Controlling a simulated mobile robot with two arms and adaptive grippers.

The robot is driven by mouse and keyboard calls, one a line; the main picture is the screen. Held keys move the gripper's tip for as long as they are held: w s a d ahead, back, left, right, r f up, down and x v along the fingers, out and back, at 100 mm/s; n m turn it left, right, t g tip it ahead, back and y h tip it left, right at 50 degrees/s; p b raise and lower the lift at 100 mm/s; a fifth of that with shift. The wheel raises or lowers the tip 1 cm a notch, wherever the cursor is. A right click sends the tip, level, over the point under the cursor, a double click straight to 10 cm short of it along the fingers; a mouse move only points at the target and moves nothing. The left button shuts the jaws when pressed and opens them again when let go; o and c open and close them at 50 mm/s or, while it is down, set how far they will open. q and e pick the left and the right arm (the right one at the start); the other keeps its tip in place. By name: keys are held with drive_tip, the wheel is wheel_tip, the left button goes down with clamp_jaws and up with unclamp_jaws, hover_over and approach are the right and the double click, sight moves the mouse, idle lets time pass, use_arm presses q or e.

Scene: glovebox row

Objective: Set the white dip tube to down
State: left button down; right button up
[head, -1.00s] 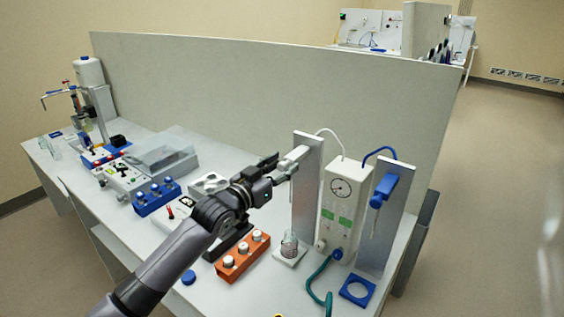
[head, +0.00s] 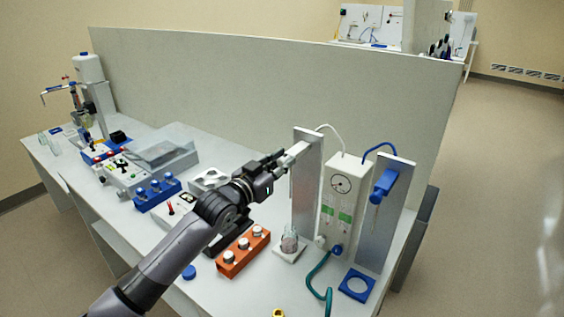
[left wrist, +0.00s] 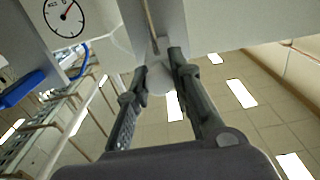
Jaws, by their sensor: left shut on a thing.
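The white dip tube's holder block (head: 296,149) sits near the top of the left metal stand (head: 308,190). A thin white hose runs from there to the gauge box, and the tube hangs down toward a small glass vessel (head: 290,241) on a white base. My left gripper (head: 284,161) is shut on the white holder from the left. In the left wrist view the gripper's dark fingers (left wrist: 158,66) close on a pale part below the thin tube (left wrist: 150,28). The exact contact is partly hidden. My right gripper is not in view.
An orange block with white-capped vials (head: 243,252) lies in front. A grey partition (head: 270,95) stands behind.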

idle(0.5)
use_arm(q)
wheel_tip(320, 180, down, 21)
drive_tip(key=b, duration=1.3)
drive_tip(key=shift+r, duration=0.15)
drive_tip(key=c, duration=1.4)
unclamp_jaws()
drive_tip(key=shift+c, duration=0.2)
drive_tip(key=shift+s+a, duration=0.1)
drive_tip(key=v, duration=1.1)
drive_tip(key=shift+s+a, duration=0.2)
drive_tip(key=shift+s, duration=0.15)
